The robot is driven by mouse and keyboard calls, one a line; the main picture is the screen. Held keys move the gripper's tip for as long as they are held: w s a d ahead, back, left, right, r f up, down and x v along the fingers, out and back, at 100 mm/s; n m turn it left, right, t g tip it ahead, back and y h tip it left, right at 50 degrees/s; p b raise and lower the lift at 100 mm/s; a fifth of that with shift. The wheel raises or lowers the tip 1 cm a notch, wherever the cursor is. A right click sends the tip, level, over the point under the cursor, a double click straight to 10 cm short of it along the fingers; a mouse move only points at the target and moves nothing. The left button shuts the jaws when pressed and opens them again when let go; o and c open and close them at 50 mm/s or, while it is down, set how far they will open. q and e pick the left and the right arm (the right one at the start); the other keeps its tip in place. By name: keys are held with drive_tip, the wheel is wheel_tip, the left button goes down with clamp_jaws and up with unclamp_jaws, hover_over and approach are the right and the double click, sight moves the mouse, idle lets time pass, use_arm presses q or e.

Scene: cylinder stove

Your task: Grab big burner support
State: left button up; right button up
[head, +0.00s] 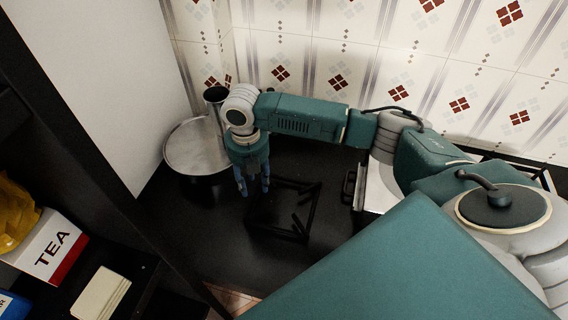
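A black square frame, the burner support (312,222), sits on the dark counter in the middle of the head view, with short bars showing on its right part. My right gripper (254,190) points down just left of the frame's back left corner. Its two bluish fingers are apart with nothing visible between them. I cannot tell whether a finger touches the frame. My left gripper is out of the view.
The stove (376,190) is on the right, partly hidden by my arm. A TEA box (48,246) stands on a shelf at the left. The tiled wall closes the back.

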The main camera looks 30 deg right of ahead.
drive_tip(key=shift+w+f, duration=0.1)
drive_tip(key=shift+f, duration=0.2)
wheel_tip(320, 180, down, 4)
drive_tip(key=shift+w+f+p, duration=0.1)
drive_tip(key=shift+f+p, duration=0.1)
drive_tip(key=shift+p, duration=0.75)
drive_tip(key=shift+f, duration=0.45)
drive_tip(key=shift+c, duration=0.5)
drive_tip(key=c, duration=0.8)
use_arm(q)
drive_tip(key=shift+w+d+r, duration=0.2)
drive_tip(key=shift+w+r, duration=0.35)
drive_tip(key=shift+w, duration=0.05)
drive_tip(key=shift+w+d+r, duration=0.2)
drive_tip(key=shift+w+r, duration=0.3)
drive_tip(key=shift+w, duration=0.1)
use_arm(e)
clamp_jaws()
